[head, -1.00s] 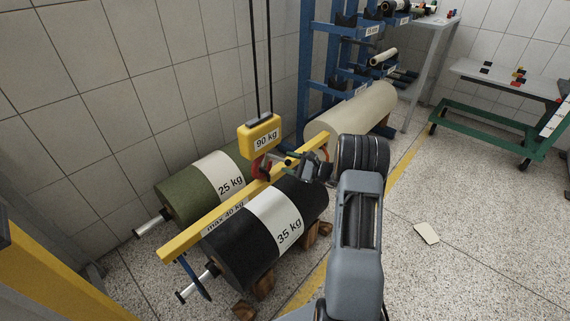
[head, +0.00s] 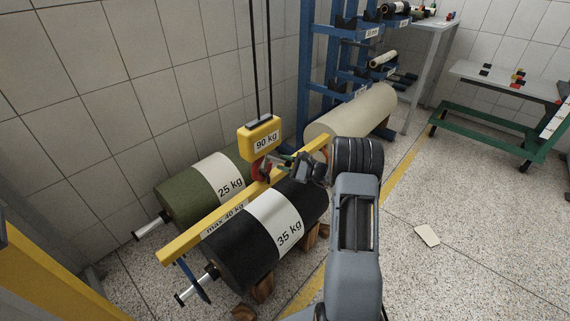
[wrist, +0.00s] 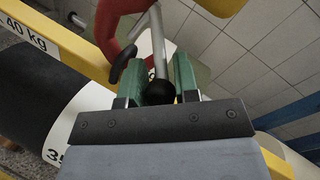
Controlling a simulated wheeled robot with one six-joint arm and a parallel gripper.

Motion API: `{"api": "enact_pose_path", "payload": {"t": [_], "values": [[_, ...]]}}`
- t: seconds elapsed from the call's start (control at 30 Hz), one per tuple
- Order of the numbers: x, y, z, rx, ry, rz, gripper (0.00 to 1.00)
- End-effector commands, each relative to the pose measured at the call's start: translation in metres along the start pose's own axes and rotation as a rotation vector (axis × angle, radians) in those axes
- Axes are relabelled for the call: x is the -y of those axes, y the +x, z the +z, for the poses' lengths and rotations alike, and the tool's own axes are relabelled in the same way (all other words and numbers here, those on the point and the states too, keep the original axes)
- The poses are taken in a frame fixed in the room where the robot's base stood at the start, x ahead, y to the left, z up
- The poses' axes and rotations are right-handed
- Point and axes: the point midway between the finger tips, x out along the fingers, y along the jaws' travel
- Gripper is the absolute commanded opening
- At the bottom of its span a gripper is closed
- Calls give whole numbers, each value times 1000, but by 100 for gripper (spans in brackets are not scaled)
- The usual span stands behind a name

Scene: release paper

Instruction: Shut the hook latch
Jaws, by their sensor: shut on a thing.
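The red hook (wrist: 119,25) hangs under the yellow 90 kg block (head: 260,135) and meets the yellow lifting beam (head: 190,238). In the wrist view a silver rod (wrist: 158,40) with a black ball knob (wrist: 188,89) runs down from the hook, apparently the latch and its handle. My gripper (wrist: 172,80) has green fingers, shut on the black knob. In the head view my gripper (head: 284,162) is just right of the hook (head: 258,169). A dark curved piece (wrist: 124,64) lies left of the fingers. I cannot tell whether the latch closes the hook's mouth.
A black 35 kg roll (head: 255,240) lies below the beam on wooden blocks. A green 25 kg roll (head: 185,196) lies behind it. A cream roll (head: 350,118) and a blue rack (head: 310,60) stand beyond.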

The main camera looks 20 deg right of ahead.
Motion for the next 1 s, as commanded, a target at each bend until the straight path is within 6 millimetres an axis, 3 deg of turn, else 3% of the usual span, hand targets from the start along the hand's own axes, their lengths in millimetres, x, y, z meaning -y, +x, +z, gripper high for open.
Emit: {"api": "enact_pose_path", "payload": {"t": [0.13, 0.53, 1.0], "values": [[0, 0, 0, 0, 0, 0, 0], [2, -1, 0, -12, -40, 7, 0], [17, -4, 7, -102, -350, 72, 0]]}}
